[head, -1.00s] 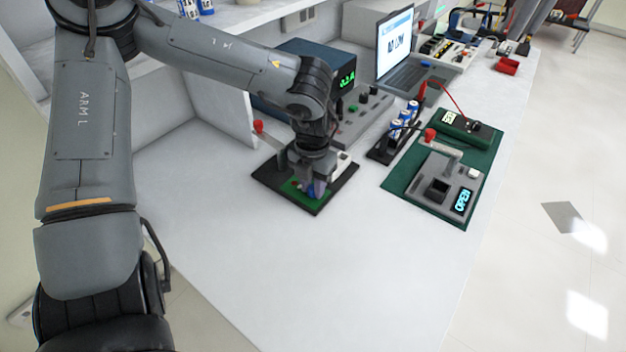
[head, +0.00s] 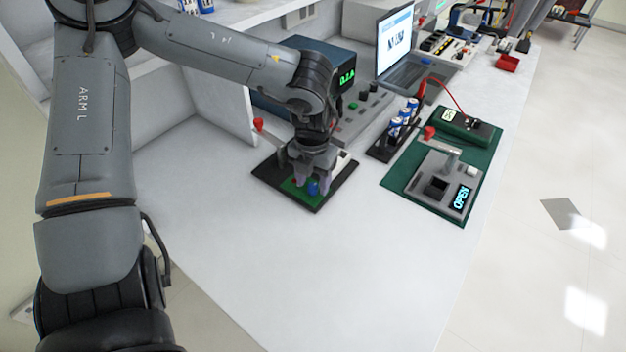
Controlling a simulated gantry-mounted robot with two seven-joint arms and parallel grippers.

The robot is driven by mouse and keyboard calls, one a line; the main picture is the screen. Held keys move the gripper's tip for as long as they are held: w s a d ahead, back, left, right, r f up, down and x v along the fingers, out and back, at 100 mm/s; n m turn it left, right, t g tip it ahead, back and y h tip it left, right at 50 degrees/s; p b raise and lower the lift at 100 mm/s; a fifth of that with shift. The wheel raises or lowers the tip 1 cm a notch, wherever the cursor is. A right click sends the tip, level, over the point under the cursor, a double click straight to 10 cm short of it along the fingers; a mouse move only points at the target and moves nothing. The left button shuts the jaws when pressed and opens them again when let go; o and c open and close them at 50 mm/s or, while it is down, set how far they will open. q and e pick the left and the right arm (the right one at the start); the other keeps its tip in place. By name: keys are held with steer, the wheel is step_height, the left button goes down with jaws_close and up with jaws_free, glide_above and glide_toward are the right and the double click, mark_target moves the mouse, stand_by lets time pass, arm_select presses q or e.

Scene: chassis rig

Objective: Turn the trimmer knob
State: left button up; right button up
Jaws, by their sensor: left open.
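A small blue knob (head: 313,187), which looks like the trimmer knob, stands on a green circuit board (head: 292,188). The board lies on a black base plate (head: 318,205) on the white bench. My left gripper (head: 306,178) points down over the board, its fingers open just above and around the knob. The fingers hide part of the knob and the board. I cannot tell whether a finger touches the knob. My right gripper is not in view.
To the right are a battery holder (head: 399,130) and a grey lever fixture (head: 446,187) with an OPEN display on a green mat (head: 399,178). The front bench surface is clear.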

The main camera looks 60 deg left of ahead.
mark_target(313, 185)
arm_select(q)
step_height(313, 185, up, 10)
steer(key=p, duration=0.4)
stand_by(0.4)
